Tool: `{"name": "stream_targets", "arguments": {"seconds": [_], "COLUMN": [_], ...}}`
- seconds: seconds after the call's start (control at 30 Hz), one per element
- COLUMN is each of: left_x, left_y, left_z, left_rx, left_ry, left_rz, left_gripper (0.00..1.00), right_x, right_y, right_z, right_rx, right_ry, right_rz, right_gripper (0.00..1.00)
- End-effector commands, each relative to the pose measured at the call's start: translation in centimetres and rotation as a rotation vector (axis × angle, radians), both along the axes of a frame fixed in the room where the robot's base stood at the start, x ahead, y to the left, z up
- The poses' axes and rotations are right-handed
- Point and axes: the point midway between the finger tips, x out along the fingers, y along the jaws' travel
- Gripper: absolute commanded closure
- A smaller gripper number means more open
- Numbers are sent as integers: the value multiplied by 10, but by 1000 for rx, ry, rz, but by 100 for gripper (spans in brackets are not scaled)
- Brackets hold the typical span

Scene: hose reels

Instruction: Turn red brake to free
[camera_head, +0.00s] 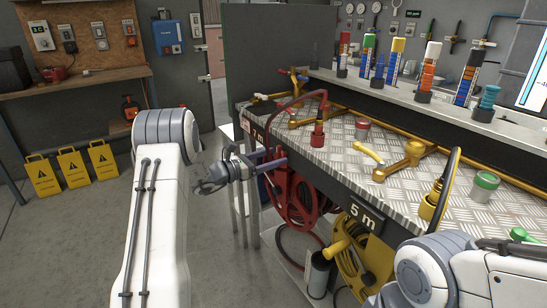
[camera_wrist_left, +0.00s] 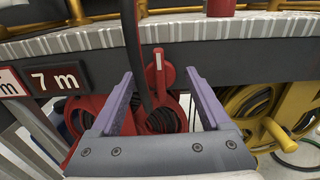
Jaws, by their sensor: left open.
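The red brake (camera_wrist_left: 160,76) is a small red lever with a white stripe on the dark front panel below the bench edge, seen in the left wrist view. The red hose reel (camera_wrist_left: 180,112) is below and behind it; the reel also shows in the head view (camera_head: 290,205). My left gripper (camera_head: 276,158) is open in front of the panel. In the left wrist view its two purple fingers (camera_wrist_left: 161,88) stand on either side of the brake, with no clear contact. In the head view the brake cannot be made out. My right gripper is out of view.
A dark hose (camera_wrist_left: 133,45) hangs just left of the brake. A "7 m" sign (camera_wrist_left: 57,79) is to the left. A yellow reel (camera_head: 365,255) is to the right under the metal bench top (camera_head: 330,155). Brass pipes and fittings (camera_head: 405,160) occupy the bench top.

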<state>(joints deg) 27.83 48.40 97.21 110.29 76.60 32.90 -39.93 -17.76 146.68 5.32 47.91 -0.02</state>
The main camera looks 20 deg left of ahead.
Motion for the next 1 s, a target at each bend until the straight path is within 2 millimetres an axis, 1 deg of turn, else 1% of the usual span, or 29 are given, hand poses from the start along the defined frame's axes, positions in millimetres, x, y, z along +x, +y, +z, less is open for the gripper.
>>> {"name": "stream_targets", "arguments": {"seconds": [0.3,0.4,0.5,0.67,1.0], "left_x": [-48,-61,-70,-77,-77], "left_y": [40,50,57,61,60], "left_z": [0,0,0,0,0], "left_rx": [0,0,-1,0,0], "left_ry": [1,1,1,1,1], "left_rz": [7,6,5,2,2], "left_gripper": [20,20,20,20,20], "right_x": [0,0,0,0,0], "right_y": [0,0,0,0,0], "right_z": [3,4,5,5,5], "right_rx": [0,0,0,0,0], "right_ry": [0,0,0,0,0], "right_rz": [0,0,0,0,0], "right_gripper": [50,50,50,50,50]}}
